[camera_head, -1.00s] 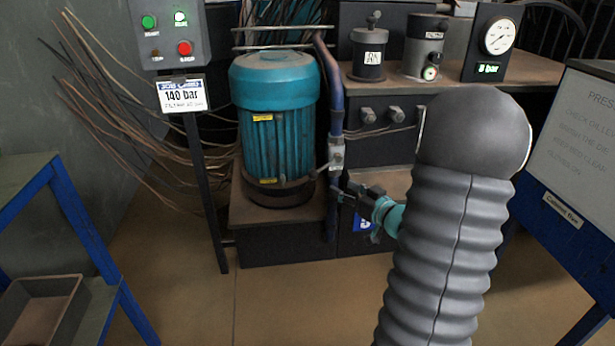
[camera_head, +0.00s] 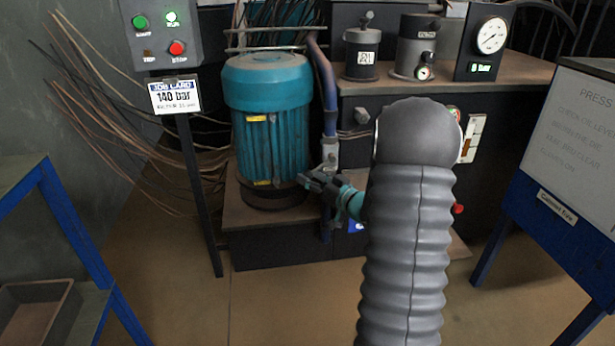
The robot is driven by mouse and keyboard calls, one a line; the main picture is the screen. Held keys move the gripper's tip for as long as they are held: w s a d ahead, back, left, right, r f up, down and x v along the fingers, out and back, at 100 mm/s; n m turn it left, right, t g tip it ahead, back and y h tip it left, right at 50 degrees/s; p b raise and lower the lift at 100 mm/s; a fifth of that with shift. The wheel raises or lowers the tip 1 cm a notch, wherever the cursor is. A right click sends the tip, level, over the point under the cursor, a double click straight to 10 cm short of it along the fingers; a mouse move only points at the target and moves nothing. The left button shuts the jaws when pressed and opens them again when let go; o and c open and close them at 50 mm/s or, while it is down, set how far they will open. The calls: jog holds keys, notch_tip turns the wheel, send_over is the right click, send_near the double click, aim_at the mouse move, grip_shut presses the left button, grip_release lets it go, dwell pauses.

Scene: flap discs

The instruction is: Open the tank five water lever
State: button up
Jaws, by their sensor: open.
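I see no lever that I can identify as the tank five water lever. A blue-grey vertical pipe (camera_head: 328,85) runs down beside the teal motor, with a grey metal fitting (camera_head: 329,155) on it. My gripper (camera_head: 308,181) is at the lower right of the motor, just below that fitting in the picture. It is open and looks empty; I cannot tell whether it touches anything. My grey arm hides much of the cabinet front behind it. A small red knob or handle end (camera_head: 458,209) shows to the right of my arm.
The teal motor (camera_head: 268,120) stands on a dark plinth. A control box (camera_head: 160,36) on a post is left of it. Canisters and a gauge (camera_head: 491,36) stand on the bench. A blue-framed sign stand (camera_head: 535,195) is at right, a blue-framed shelf (camera_head: 70,215) at left. Floor in front is clear.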

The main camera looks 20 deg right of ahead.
jog(key=shift+x, duration=1.05)
grip_shut()
